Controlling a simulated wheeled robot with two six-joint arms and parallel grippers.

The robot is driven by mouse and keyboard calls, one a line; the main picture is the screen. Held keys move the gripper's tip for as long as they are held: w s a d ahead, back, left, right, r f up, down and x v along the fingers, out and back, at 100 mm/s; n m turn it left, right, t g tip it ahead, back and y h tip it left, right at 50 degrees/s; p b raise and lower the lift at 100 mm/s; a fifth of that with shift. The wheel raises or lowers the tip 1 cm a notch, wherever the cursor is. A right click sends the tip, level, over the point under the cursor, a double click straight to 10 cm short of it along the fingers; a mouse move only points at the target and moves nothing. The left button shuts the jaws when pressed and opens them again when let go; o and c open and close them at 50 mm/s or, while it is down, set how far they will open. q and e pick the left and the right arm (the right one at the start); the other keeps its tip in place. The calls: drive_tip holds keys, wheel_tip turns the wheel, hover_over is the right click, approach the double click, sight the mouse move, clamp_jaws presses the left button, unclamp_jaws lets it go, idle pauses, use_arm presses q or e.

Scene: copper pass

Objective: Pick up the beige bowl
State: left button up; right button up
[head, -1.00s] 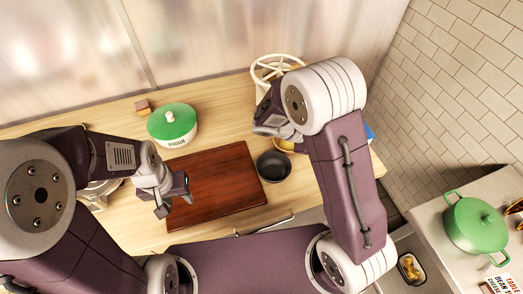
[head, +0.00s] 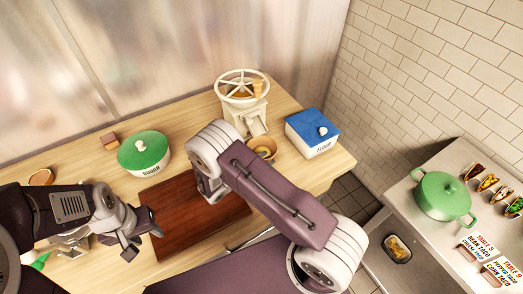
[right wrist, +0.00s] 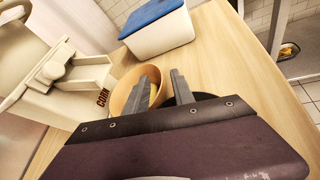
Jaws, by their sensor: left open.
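The beige bowl (head: 263,145) stands on the wooden counter below the grain mill, partly hidden behind my right arm in the head view. It also shows in the right wrist view (right wrist: 127,84), upright with something inside. My right gripper (right wrist: 162,73) is open there. One finger overlaps the bowl's opening and the other is just right of its near rim; contact cannot be told. The arm hides this gripper in the head view. My left gripper (head: 147,236) is open and empty near the left end of the cutting board (head: 200,213).
The cream mill (head: 242,100) stands behind the bowl, and the blue-lidded flour box (head: 312,133) is right of it. A green-lidded dough pot (head: 144,153) is at left.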

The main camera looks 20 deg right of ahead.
drive_tip(key=x, duration=0.3)
drive_tip(key=shift+d, duration=0.1)
drive_tip(key=shift+c, duration=0.3)
clamp_jaws()
idle(1.0)
